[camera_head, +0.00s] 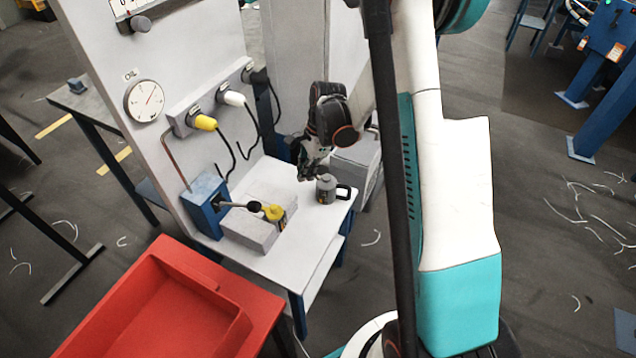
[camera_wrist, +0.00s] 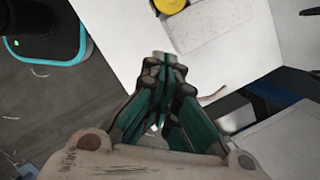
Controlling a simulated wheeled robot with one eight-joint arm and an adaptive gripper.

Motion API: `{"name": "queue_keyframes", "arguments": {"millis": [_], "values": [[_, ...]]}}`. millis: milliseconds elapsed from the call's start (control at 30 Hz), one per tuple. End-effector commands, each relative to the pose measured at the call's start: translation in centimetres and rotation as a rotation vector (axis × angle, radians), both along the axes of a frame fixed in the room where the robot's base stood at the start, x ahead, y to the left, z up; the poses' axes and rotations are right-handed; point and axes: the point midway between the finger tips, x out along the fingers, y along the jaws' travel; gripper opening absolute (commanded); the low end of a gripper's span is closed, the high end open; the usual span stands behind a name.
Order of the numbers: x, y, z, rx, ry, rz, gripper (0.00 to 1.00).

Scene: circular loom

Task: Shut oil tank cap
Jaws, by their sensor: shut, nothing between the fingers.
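A round yellow cap (camera_head: 273,212) shows at the grey block-shaped tank (camera_head: 248,232) on the white table. I cannot tell whether the cap is open or seated. In the wrist view the yellow cap (camera_wrist: 171,4) is cut off at the top edge, beyond my fingertips. My gripper (camera_head: 307,173) is above the table, to the right of and behind the cap, close to a grey oil can (camera_head: 326,187). In the wrist view my gripper (camera_wrist: 164,62) has its fingers together, empty and apart from the cap.
A blue box (camera_head: 203,203) with a black-knobbed lever stands left of the tank. Yellow (camera_head: 205,122) and white (camera_head: 233,98) plugs with hanging cables are on the panel above. A red tray (camera_head: 158,310) is at front left. The table's right front is clear.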

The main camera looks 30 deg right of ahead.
Motion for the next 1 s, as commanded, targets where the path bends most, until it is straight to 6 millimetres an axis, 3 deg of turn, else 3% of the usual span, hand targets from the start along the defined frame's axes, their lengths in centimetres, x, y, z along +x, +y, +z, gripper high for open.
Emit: {"name": "queue_keyframes", "arguments": {"millis": [267,667,800,1000], "values": [[0.1,1.1,-2.5,0.001,0.0,0.028,0.0],[0.3,2.9,-10.1,0.001,0.0,0.025,0.0],[0.4,5.1,-9.9,0.001,0.0,0.028,0.0],[0.5,6.6,-9.7,0.001,0.001,0.025,0.0]]}}
